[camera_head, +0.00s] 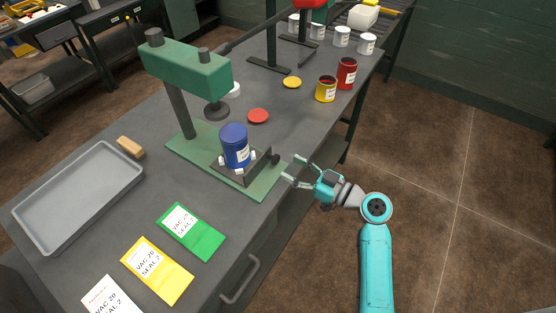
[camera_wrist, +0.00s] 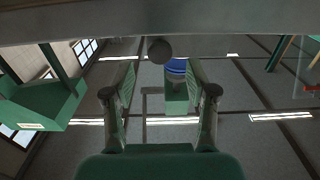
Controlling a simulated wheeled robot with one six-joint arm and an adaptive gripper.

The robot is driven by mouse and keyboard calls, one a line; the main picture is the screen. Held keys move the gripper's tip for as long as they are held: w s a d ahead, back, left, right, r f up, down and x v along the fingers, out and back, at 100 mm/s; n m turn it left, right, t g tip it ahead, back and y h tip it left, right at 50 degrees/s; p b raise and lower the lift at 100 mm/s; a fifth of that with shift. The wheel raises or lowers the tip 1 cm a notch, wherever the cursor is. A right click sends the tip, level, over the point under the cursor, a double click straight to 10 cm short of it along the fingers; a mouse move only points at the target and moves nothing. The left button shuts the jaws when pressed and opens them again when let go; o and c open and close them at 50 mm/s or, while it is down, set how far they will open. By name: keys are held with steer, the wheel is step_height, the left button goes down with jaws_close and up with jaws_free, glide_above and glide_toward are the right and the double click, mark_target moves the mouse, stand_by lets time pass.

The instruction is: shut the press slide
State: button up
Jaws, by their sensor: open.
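The green press (camera_head: 187,66) stands on the bench on a green base plate. Its grey slide (camera_head: 243,174) lies on the plate and carries a blue can (camera_head: 235,150), out in front of the round ram (camera_head: 217,110). The slide's dark knob (camera_head: 275,158) points toward my gripper (camera_head: 291,168). My gripper is open and empty, just off the bench's front edge and close to the knob. In the wrist view the knob (camera_wrist: 159,50) shows between and beyond my two fingers (camera_wrist: 158,85), with the blue can (camera_wrist: 176,68) behind it. Contact with the knob cannot be told.
A grey tray (camera_head: 24,217), a wooden block (camera_head: 130,147) and green, yellow and white packets (camera_head: 157,270) lie on the left of the bench. Red and yellow cans (camera_head: 346,75) and lids stand farther back. The floor at right is clear.

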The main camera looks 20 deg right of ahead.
mark_target(278, 161)
steer(key=shift+x, duration=2.6)
jaws_close()
